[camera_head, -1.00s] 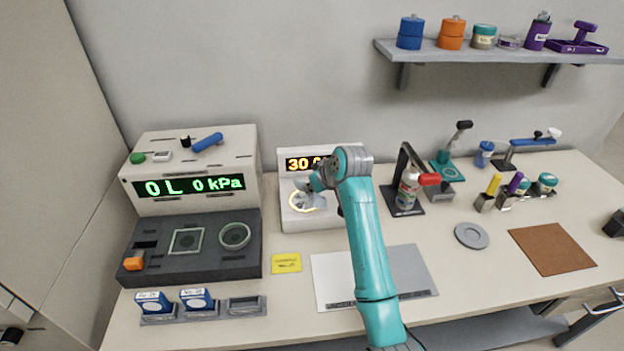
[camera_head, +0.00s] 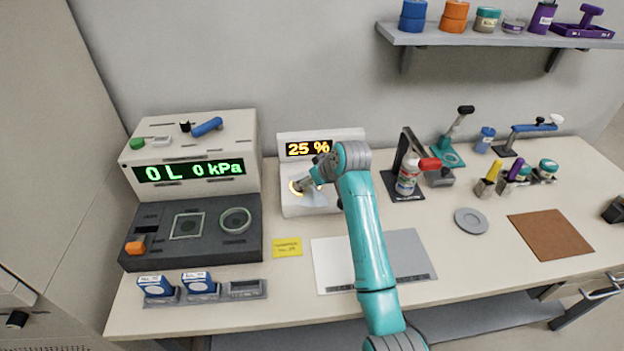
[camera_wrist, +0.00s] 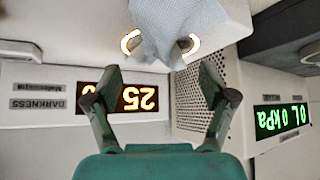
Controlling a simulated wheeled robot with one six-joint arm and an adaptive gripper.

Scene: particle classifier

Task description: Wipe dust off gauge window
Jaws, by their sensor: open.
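A white instrument (camera_head: 350,147) stands mid-table with an orange display (camera_head: 309,148) reading 25 %; its label reads DARKNESS in the wrist view. A pale blue-grey cloth (camera_wrist: 170,18) drapes over a glowing ring (camera_wrist: 130,42), covering its middle. My gripper (camera_wrist: 160,88) is open, its two fingers spread, with the cloth just beyond the tips. I cannot tell whether they touch it. In the head view my gripper (camera_head: 307,184) is low over the ring's left side. The left instrument's green gauge display (camera_head: 190,172) reads 0L 0 kPa. No dust is discernible on it.
A dark panel (camera_head: 150,225) and blue boxes (camera_head: 200,282) lie at left. A yellow note (camera_head: 287,247) and a grey-white mat (camera_head: 405,252) lie in front. A spray bottle in a stand (camera_head: 408,178) is right of my arm. A shelf (camera_head: 490,38) hangs above.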

